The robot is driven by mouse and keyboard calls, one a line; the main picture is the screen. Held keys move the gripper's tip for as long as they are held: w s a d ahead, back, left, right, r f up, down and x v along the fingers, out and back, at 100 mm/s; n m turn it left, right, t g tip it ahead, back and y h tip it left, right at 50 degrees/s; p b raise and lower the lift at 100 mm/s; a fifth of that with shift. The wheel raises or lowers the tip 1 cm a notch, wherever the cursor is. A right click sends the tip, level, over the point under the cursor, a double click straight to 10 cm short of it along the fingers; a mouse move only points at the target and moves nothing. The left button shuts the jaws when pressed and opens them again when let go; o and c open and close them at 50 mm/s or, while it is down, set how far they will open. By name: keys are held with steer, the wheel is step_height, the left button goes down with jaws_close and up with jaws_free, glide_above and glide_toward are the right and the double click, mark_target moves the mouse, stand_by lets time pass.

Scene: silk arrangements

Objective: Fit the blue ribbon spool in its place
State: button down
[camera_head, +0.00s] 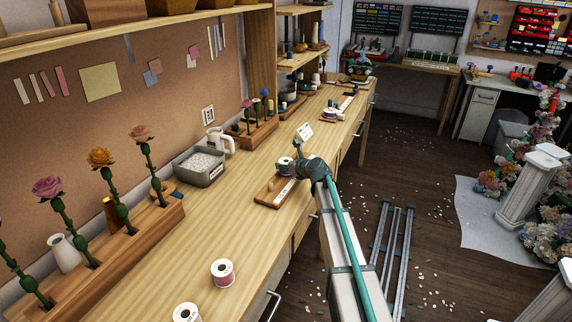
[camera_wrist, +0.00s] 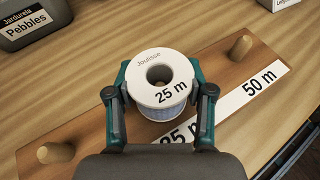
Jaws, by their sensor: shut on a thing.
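My gripper (camera_wrist: 158,95) is shut around the sides of the blue ribbon spool (camera_wrist: 160,69), with one teal finger on each side. The spool has a white top reading "25 m", a central hole and pale blue ribbon; it is upright. In the head view the spool (camera_head: 285,164) is above the wooden pegged board (camera_head: 266,200). In the wrist view the board (camera_wrist: 110,121) shows a left peg (camera_wrist: 56,152), a right peg (camera_wrist: 240,46) and a strip marked "25 m" and "50 m". The spool is between these pegs.
A grey pebble box (camera_head: 200,166) and white mug (camera_head: 219,139) stand behind the board. A pink spool (camera_head: 222,272) and another spool (camera_head: 186,313) stand nearer on the bench. A flower rack (camera_head: 112,240) lines the wall. Bench between is clear.

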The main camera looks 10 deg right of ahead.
steer(key=shift+f, duration=0.35)
jaws_free()
stand_by(0.4)
steer(key=shift+s, duration=0.1)
stand_by(0.6)
steer(key=shift+p+v, duration=1.15)
steer(key=shift+v, duration=2.25)
